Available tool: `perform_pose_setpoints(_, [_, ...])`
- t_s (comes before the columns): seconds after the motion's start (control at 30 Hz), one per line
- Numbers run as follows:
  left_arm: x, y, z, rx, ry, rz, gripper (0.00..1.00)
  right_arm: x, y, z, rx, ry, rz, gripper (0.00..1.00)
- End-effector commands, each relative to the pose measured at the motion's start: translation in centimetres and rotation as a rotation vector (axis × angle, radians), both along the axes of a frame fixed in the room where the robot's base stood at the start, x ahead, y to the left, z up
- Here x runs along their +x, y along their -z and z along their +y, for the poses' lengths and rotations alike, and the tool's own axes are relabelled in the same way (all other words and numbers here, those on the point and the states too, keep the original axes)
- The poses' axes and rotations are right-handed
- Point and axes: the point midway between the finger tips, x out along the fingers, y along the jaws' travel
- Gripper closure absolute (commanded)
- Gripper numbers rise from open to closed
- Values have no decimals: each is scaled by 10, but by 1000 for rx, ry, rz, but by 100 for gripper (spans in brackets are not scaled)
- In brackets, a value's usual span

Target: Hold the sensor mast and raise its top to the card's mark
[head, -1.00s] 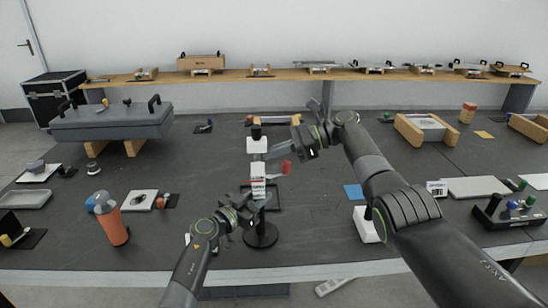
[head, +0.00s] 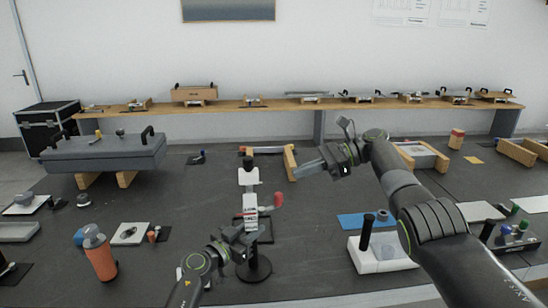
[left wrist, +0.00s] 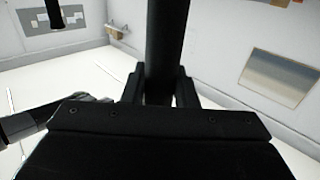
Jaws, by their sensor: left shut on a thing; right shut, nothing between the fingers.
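The sensor mast stands upright on a round black base (head: 255,269). A white upper part (head: 248,177) with a black cap (head: 247,161) is at its top. A white printed label (head: 250,207) is midway up, with a red knob (head: 278,200) to its right. I cannot tell whether this label is the card, and no mark is readable. My left gripper (head: 246,235) is shut on the mast's lower tube. In the left wrist view the black tube (left wrist: 166,45) rises between its fingers.
An orange bottle (head: 101,260) stands left of the mast. A white block with a black handle (head: 384,256) and a blue mat (head: 360,221) are on the right. The dark bench between mast and blue mat is clear.

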Motion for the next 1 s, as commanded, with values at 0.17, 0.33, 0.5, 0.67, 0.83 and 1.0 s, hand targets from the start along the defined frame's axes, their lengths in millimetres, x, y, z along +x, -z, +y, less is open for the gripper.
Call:
perform_pose_setpoints(0.17, [0,1,0,1,1,1,100,0,0,0,0,0,0,100])
perform_pose_setpoints(0.33, [0,1,0,1,1,1,52,0,1,0,0,0,0,100])
perform_pose_setpoints(0.5, [0,0,0,0,1,0,49,0,1,0,0,0,0,100])
perform_pose_setpoints(0.67, [0,0,0,0,1,0,34,0,1,0,0,0,0,100])
perform_pose_setpoints(0.83, [0,0,0,0,0,0,24,0,1,0,0,0,0,100])
perform_pose_setpoints(1.0, [0,-1,0,0,0,0,24,0,0,1,0,0,0,100])
